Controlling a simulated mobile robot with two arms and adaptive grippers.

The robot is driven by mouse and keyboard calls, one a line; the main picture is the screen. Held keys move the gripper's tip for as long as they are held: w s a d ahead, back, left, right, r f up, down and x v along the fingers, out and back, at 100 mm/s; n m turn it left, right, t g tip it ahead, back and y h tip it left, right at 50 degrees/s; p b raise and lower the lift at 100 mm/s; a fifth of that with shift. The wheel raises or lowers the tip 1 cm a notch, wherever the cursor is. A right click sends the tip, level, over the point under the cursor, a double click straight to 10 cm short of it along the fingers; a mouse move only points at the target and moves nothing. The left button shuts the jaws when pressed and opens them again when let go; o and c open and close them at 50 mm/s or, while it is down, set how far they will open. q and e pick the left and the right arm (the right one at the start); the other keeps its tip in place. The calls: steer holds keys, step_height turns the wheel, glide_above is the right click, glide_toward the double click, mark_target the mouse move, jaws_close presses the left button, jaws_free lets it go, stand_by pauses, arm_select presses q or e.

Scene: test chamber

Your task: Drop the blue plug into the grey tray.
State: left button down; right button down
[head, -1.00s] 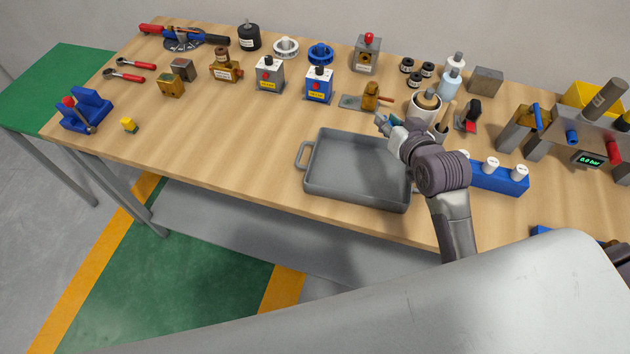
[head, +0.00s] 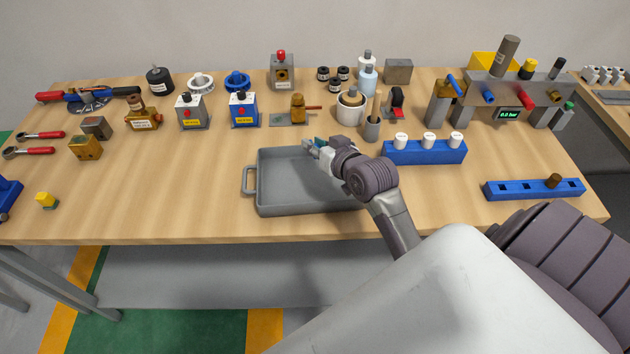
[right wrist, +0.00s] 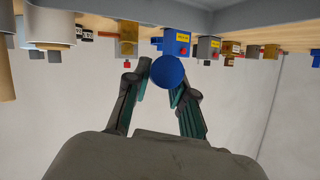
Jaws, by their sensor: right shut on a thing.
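The grey tray (head: 262,205) lies on the wooden bench with its handle on the left. My right gripper (head: 312,147) is over the tray's far right part, above its floor. In the right wrist view the gripper (right wrist: 160,85) is shut on the blue plug (right wrist: 168,71), which shows as a round blue end between the fingertips. In the head view the plug is too small and hidden by the fingers to make out clearly. My left gripper is not in view.
Behind the tray stand a blue-and-white box (head: 243,112), a clamp plate (head: 290,119) and a cup (head: 351,108). Right of it are a blue rack with white plugs (head: 425,153) and a manifold (head: 490,91).

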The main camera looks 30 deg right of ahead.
steer(key=shift+d+f, duration=0.1)
steer(key=c, duration=0.9)
jaws_free()
steer(key=v, duration=1.2)
